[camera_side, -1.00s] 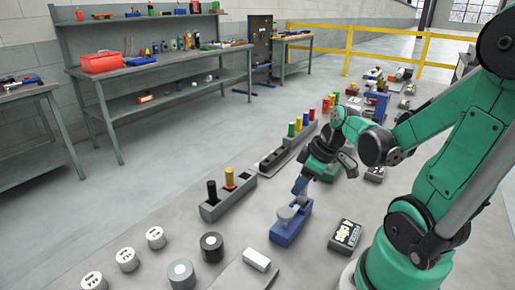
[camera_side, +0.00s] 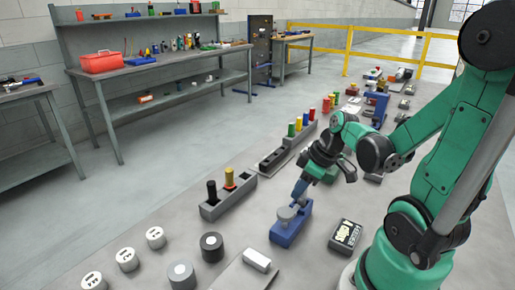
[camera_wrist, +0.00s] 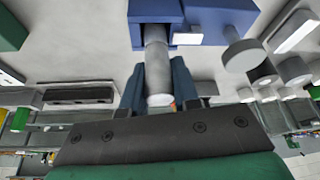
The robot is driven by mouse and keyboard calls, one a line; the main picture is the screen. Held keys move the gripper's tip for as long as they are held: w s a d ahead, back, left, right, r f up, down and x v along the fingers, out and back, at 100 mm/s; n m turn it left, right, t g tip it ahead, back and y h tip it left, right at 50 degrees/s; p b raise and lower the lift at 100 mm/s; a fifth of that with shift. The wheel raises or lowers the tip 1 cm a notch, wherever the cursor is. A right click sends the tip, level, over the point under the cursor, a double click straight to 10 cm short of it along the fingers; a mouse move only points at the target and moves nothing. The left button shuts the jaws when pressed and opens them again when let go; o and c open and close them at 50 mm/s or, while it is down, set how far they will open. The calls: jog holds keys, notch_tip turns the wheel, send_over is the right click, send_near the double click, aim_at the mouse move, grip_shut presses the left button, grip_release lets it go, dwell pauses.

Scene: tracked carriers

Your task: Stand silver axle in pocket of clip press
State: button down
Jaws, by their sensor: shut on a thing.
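The silver axle (camera_wrist: 156,52) is a plain grey cylinder, held between the two blue fingers of my gripper (camera_wrist: 158,78) in the wrist view. Its far end overlaps the dark opening in the blue clip press (camera_wrist: 141,9); I cannot tell how deep it sits. In the side view my gripper (camera_side: 299,193) points down at the back part of the blue clip press (camera_side: 284,234). The axle is hidden there by the fingers. The press has a round grey knob on its front part, also in the wrist view at the right.
A black box with a light label (camera_side: 345,235) stands right of the press. A grey holder (camera_side: 222,203) with a black and a yellow-red peg stands to its left. A white block (camera_side: 257,260) and round black and white parts lie in front.

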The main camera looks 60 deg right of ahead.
jog(key=shift+f, duration=0.1)
dwell(0.3)
jog(key=shift+c, duration=0.5)
grip_release()
jog(key=shift+r, duration=3.5)
jog(key=shift+a, duration=0.1)
